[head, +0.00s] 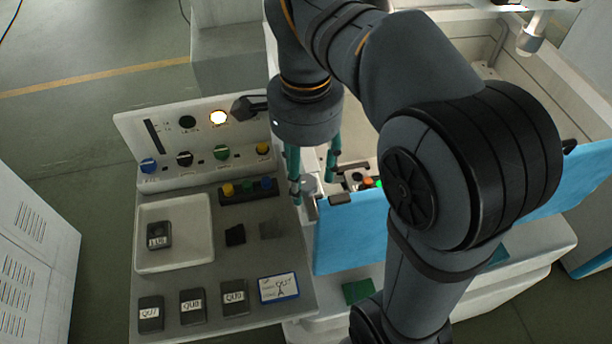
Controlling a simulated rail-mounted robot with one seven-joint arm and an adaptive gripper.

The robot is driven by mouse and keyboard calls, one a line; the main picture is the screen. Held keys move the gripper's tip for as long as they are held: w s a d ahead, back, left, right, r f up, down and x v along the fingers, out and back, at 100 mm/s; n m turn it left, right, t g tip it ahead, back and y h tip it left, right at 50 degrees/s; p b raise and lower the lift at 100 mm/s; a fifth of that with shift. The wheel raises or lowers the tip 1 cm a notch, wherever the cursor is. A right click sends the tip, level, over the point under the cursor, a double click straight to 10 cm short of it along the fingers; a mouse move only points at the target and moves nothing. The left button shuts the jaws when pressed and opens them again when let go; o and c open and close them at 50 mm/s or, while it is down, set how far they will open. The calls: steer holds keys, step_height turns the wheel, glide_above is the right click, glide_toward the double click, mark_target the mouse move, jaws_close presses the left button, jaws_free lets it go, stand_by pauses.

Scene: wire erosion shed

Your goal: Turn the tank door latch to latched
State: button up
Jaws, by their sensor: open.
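The blue tank door (348,240) stands at the front of the pale tank (560,85), partly hidden behind my arm. Small dark and metal fittings (341,198) sit at its upper left corner, where the latch seems to be. I cannot clearly make out the latch or its angle. My gripper (314,186) points down over this corner, with its teal fingers spread apart and nothing seen held between them. The left finger is close to the metal parts at the door's left edge. I cannot tell whether it touches them.
Left of the door is a grey bench (265,255) with a white tray (143,235), labelled dark blocks (235,298) and a white-and-blue card (279,288). A control panel (200,140) with knobs and a lit lamp (218,118) stands behind. A white cabinet (35,250) is far left.

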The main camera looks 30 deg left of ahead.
steer(key=shift+f, duration=0.4)
steer(key=c, duration=1.1)
steer(key=shift+c, duration=0.2)
